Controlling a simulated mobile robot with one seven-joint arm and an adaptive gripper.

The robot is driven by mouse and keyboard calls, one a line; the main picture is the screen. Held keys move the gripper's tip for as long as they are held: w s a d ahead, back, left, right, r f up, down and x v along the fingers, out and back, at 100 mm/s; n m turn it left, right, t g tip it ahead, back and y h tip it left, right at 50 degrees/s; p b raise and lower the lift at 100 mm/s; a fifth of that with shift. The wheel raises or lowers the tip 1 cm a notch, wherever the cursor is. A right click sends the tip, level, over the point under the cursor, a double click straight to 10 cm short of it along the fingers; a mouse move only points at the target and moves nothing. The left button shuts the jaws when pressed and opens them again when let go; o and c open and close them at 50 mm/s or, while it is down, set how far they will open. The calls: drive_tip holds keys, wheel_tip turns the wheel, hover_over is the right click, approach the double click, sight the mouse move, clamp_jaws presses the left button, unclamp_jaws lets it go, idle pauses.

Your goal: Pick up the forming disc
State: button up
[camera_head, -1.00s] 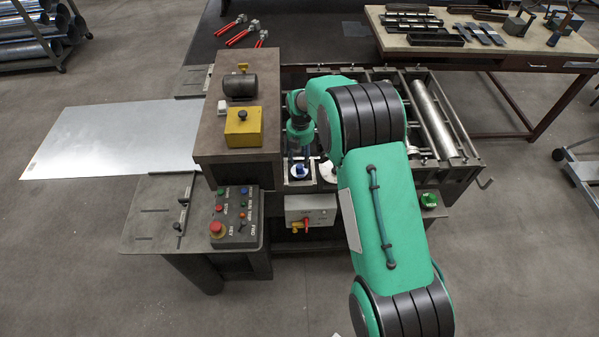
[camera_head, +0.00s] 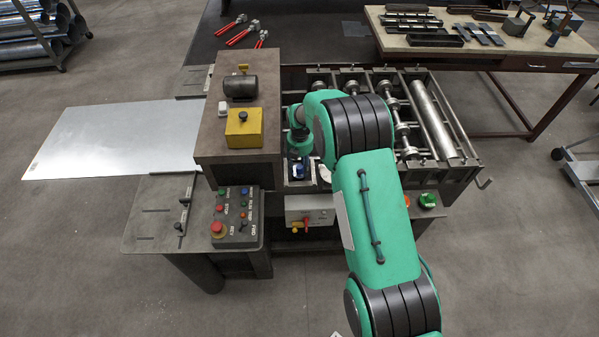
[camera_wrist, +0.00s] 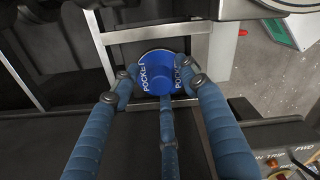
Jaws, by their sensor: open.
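In the head view my gripper (camera_head: 299,165) points down at the left end of the roller machine, beside the brown housing, and mostly hides the disc.
The brown housing (camera_head: 236,168) stands close left of my gripper. The control box (camera_head: 235,217) and a grey switch box (camera_head: 309,208) are in front. Green (camera_head: 428,200) and orange discs lie to the right. Rollers (camera_head: 430,118) fill the machine's right side.

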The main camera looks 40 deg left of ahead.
sight(300, 167)
idle(0.4)
clamp_jaws()
drive_tip(key=shift+r, duration=0.2)
drive_tip(key=shift+a+r+b, duration=0.1)
drive_tip(key=shift+r+b, duration=0.35)
drive_tip(key=shift+r, duration=1.2)
drive_tip(key=s+d+r+b, duration=0.1)
drive_tip(key=s+d+b, duration=0.1)
drive_tip(key=s+d, duration=0.7)
drive_tip(key=d, duration=0.3)
drive_tip(key=shift+s+d+r, duration=0.2)
drive_tip(key=shift+s+d, duration=0.1)
drive_tip(key=shift+d, duration=0.1)
drive_tip(key=shift+w+d, duration=0.1)
